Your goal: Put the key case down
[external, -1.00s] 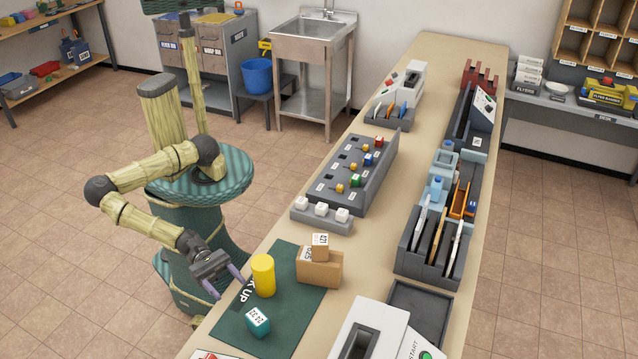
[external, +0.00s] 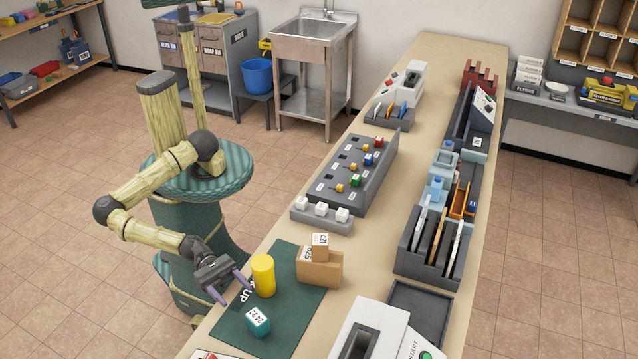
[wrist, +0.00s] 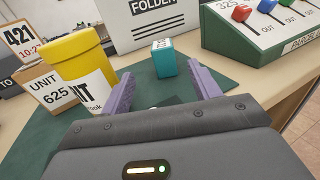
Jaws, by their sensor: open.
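A small teal case (external: 258,321) with a white number label stands on the dark green mat (external: 290,305), near the mat's front edge; I take it to be the key case. It also shows in the wrist view (wrist: 164,58), beyond and between my fingertips, apart from them. My gripper (external: 237,291) is open and empty, at the mat's left edge beside a yellow cylinder (external: 263,275). In the wrist view the purple fingers of my gripper (wrist: 159,76) are spread wide. The cylinder (wrist: 78,58) stands close to the left finger.
A grey machine with a slot (external: 370,325) stands right of the mat. A rack with coloured keys (external: 350,170) lies farther back. The mat's middle is clear.

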